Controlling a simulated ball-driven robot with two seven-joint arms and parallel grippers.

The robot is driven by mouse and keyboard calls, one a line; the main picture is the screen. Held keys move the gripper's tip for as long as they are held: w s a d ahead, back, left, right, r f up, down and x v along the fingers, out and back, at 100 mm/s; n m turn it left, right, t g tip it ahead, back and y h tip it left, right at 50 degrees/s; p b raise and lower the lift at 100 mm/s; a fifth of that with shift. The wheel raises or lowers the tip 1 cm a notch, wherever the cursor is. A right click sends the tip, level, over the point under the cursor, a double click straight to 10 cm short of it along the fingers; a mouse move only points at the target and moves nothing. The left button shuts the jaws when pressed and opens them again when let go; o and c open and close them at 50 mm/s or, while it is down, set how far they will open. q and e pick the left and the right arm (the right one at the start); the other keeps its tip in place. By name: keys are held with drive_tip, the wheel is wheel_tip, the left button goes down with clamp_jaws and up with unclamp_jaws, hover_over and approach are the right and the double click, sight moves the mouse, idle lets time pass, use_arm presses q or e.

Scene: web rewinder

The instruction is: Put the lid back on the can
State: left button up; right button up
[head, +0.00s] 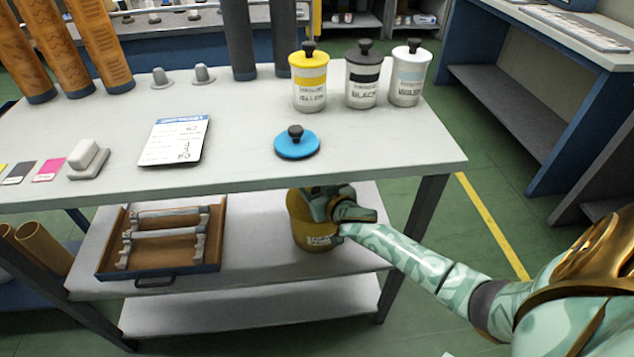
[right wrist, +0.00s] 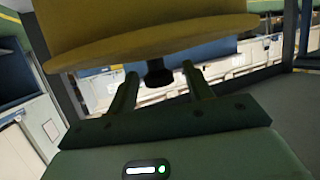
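A blue lid (head: 297,147) with a dark knob lies flat on the table top, apart from the cans. A dark yellow can (head: 312,232) stands on the shelf under the table; its top is partly hidden by my right gripper (head: 330,203). In the right wrist view, a yellow round body with a wide rim (right wrist: 150,38) fills the top, and a black knob (right wrist: 158,73) shows between the fingers of my right gripper (right wrist: 160,85). Gaps show on both sides of the knob, so the gripper is open. My left gripper is not in view.
Yellow (head: 309,82), black (head: 362,80) and white (head: 408,80) cans with knobbed lids stand at the back right of the table. A card (head: 175,140) lies left of the lid. A wooden tray (head: 160,240) sits on the shelf. The table edge overhangs the right gripper.

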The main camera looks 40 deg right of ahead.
drive_tip(key=shift+s+r, duration=0.15)
drive_tip(key=shift+s, duration=0.15)
use_arm(q)
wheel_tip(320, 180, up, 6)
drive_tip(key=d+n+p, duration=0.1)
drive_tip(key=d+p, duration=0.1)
drive_tip(key=p, duration=0.5)
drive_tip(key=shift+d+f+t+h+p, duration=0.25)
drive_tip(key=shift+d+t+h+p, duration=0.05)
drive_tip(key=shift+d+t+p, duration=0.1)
use_arm(e)
drive_tip(key=v, duration=1.5)
drive_tip(key=shift+s, duration=0.25)
drive_tip(key=shift+a+r, duration=0.1)
drive_tip(key=shift+a, duration=0.05)
